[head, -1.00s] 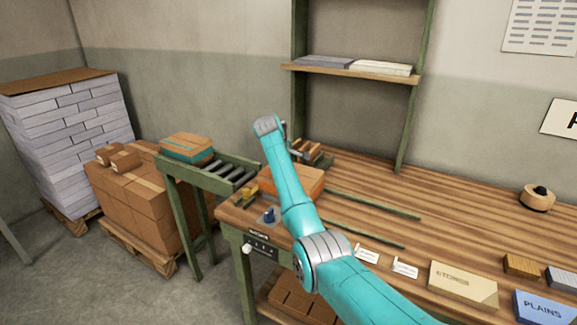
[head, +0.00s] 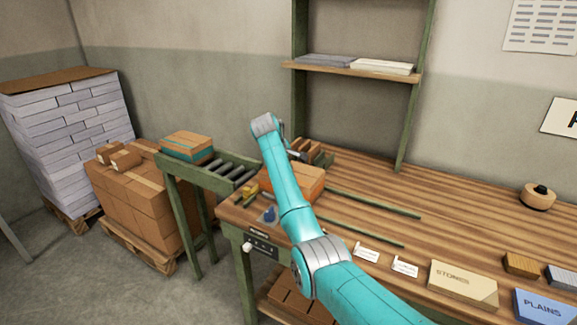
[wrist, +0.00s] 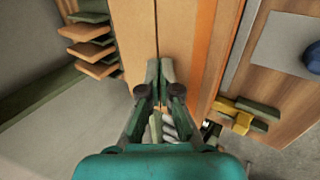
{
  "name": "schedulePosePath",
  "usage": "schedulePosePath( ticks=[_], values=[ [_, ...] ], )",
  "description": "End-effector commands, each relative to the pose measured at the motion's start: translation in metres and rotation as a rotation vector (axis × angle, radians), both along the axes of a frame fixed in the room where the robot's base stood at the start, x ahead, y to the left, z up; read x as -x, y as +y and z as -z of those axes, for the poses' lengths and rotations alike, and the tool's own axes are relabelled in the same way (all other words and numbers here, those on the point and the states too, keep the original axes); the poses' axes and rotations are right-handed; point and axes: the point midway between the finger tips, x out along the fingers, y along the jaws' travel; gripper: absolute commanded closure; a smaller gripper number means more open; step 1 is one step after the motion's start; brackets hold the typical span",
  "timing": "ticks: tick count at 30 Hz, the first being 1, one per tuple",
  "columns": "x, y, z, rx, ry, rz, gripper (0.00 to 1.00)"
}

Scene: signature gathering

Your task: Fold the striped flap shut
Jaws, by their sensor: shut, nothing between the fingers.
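The cardboard box (head: 312,183) lies on the workbench, partly hidden behind my arm in the head view. In the wrist view its tan top shows a dark lengthwise seam, with a tan panel (wrist: 135,40) on the left and another (wrist: 178,35) on the right. A brighter orange band (wrist: 208,45) runs along the right part. I cannot tell for sure which panel is the striped flap. My gripper (wrist: 160,68) is shut and empty, its fingertips over the seam. Contact with the box is unclear. My fingers hide part of the seam.
A rack of brown pieces (wrist: 90,45) stands beside the box. A yellow piece (wrist: 232,113) and a blue knob (wrist: 312,58) are on the other side. A roller conveyor (head: 225,172) adjoins the bench's left end. Bare bench (head: 450,205) lies to the right.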

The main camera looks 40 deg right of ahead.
Motion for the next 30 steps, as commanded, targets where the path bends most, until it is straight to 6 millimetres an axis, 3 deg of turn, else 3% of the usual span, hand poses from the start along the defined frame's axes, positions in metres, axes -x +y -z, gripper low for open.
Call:
schedulePosePath(
  ticks=[7,21,30],
  values=[
    [-0.002,0.002,-0.015,0.001,-0.001,-0.001,1.0],
    [-0.006,0.005,-0.107,0.001,-0.001,-0.002,1.0],
    [-0.006,0.005,-0.138,0.0,0.0,-0.002,1.0]
  ],
)
